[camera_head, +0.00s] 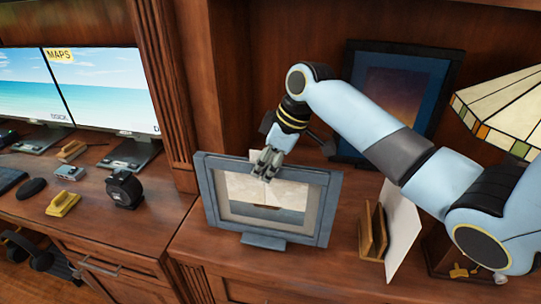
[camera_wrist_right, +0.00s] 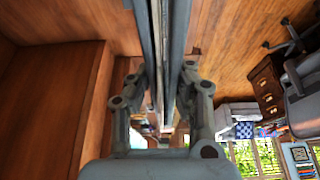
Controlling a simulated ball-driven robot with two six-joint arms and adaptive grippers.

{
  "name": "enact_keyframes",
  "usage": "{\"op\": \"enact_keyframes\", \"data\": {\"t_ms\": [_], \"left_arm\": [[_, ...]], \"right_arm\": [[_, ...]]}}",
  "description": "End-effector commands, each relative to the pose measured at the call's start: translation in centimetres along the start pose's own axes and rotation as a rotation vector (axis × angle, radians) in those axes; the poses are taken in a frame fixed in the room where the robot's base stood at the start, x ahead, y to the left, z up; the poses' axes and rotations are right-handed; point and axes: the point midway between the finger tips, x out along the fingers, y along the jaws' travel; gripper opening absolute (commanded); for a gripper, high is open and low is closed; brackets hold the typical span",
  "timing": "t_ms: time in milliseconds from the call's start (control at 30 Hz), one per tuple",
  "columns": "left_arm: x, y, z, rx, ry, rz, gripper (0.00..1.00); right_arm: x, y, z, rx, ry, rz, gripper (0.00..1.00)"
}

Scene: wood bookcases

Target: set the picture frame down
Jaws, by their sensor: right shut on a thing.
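The picture frame (camera_head: 322,208) has a grey-blue border and a pale picture of a boat. It stands nearly upright at the front of the wooden cabinet top (camera_head: 200,245), with a foot at its lower edge. I cannot tell whether the foot touches the wood. My right gripper (camera_head: 266,165) is at the frame's top edge, shut on it. In the right wrist view the frame (camera_wrist_right: 150,50) shows edge-on as a thin strip between the fingers of the right gripper (camera_wrist_right: 165,85). My left gripper is not in view.
A dark-framed picture (camera_head: 400,85) leans at the back. A wooden holder with a white sheet (camera_head: 402,225) stands to the right, near a stained-glass lamp (camera_head: 505,105). At left, a lower desk holds monitors (camera_head: 105,90) and a black tape dispenser (camera_head: 124,188).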

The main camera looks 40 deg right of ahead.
Motion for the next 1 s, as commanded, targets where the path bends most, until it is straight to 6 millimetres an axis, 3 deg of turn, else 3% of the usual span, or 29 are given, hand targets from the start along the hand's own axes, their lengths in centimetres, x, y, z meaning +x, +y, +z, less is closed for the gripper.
{"op": "enact_keyframes", "data": {"t_ms": [200,567,600,733,1000], "left_arm": [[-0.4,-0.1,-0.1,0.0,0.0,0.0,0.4],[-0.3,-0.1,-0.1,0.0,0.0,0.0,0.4],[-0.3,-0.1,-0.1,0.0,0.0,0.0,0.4],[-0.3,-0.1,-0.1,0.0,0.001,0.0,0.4],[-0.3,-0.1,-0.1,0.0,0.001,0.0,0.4]], "right_arm": [[1.7,0.1,0.6,-0.001,0.005,0.002,0.0],[1.9,0.1,0.7,-0.001,0.006,0.003,0.0],[2.0,0.0,0.9,0.0,0.001,0.001,0.22],[2.0,0.0,0.9,0.0,0.001,0.001,0.39],[2.0,0.0,0.8,0.0,0.001,0.001,0.4]]}}
